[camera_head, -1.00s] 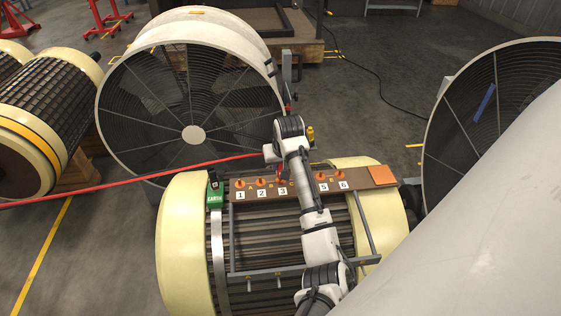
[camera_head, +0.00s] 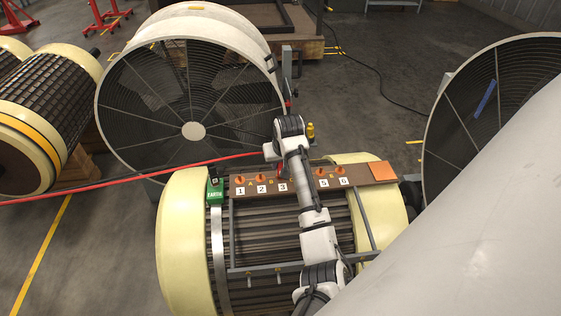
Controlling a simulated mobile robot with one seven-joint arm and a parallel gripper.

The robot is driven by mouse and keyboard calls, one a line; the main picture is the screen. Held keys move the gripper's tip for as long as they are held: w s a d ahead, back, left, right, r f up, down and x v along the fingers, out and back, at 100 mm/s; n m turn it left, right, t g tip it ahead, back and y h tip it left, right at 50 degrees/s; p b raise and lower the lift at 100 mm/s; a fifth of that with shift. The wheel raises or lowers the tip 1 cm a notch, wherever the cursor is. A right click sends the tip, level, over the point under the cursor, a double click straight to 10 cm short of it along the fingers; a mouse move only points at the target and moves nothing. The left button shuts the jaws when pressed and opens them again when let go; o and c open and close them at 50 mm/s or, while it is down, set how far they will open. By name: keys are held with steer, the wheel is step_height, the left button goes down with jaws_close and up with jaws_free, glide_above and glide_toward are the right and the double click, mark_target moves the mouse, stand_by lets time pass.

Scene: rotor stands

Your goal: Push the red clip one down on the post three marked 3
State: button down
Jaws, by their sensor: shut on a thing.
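A brown board (camera_head: 367,181) on top of the rotor carries a row of orange posts with white number plates. The plate marked 3 (camera_head: 283,188) is just left of my arm. A small red piece that looks like the red clip (camera_head: 281,170) shows right above plate 3, at post three. My gripper (camera_head: 279,164) is over that spot, shut on the red clip, and mostly hidden by my own wrist. How far down the post the clip sits is too small to tell. Plate 4 is hidden behind my arm.
A red cable (camera_head: 130,176) runs from the left to beside my wrist. A green EARTH clamp (camera_head: 215,193) stands at the board's left end. An orange square (camera_head: 380,171) lies at its right end. A large fan housing (camera_head: 194,131) stands close behind.

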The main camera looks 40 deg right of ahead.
steer(key=shift+f, duration=0.15)
steer(key=c, duration=1.1)
jaws_free()
steer(key=b+v, duration=0.1)
steer(key=v, duration=1.2)
steer(key=shift+r, duration=0.4)
steer(key=shift+s, duration=0.1)
